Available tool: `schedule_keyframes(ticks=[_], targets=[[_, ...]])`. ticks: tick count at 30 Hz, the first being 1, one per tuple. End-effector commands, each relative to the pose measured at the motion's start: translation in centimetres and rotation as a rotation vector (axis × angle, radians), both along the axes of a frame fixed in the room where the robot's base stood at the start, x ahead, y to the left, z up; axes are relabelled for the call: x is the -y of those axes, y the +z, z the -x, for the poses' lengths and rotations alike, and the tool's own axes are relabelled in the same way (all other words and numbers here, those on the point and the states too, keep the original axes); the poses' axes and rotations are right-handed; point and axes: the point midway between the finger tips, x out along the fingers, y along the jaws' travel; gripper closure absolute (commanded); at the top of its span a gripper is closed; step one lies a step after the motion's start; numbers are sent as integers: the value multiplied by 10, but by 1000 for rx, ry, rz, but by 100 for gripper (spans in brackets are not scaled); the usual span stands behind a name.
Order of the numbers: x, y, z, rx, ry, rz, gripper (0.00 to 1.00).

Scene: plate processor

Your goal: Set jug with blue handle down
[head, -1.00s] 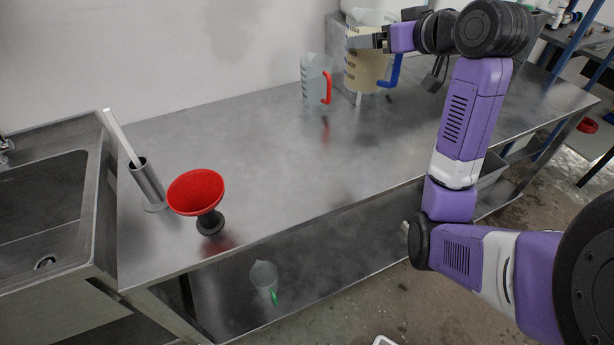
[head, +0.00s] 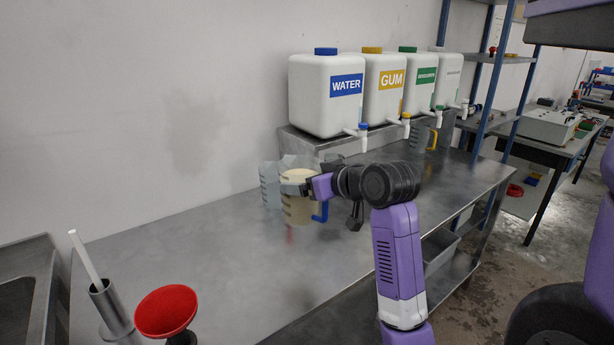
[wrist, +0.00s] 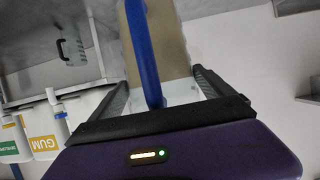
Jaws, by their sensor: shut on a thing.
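The jug with blue handle (head: 298,208) is clear with tan liquid in it and looks upright over the metal table. My gripper (head: 308,187) is shut on it near its handle side. In the wrist view, the blue handle (wrist: 142,50) runs between my fingers (wrist: 160,92), with the tan jug body behind it. The jug's base is near the tabletop in the head view, but I cannot tell whether it touches.
A clear jug (head: 268,186) stands just behind and left, partly hidden. White containers, including WATER (head: 326,97) and GUM (head: 384,88), stand on a raised shelf behind. A red funnel (head: 165,311) is at front left. The metal table (head: 200,250) is clear left of the jugs.

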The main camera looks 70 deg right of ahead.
Motion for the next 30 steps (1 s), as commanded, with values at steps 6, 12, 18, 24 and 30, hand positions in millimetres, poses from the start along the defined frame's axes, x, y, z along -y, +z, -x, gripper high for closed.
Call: schedule_keyframes(ticks=[6, 12, 18, 24, 30], targets=[[0, -45, 1, 3, -2, -1, 82], [0, -83, 1, 3, -2, 2, 82], [0, -104, 0, 5, -1, 5, 82], [0, -116, 1, 5, -2, 4, 82], [0, -142, 1, 4, -3, 4, 82]])
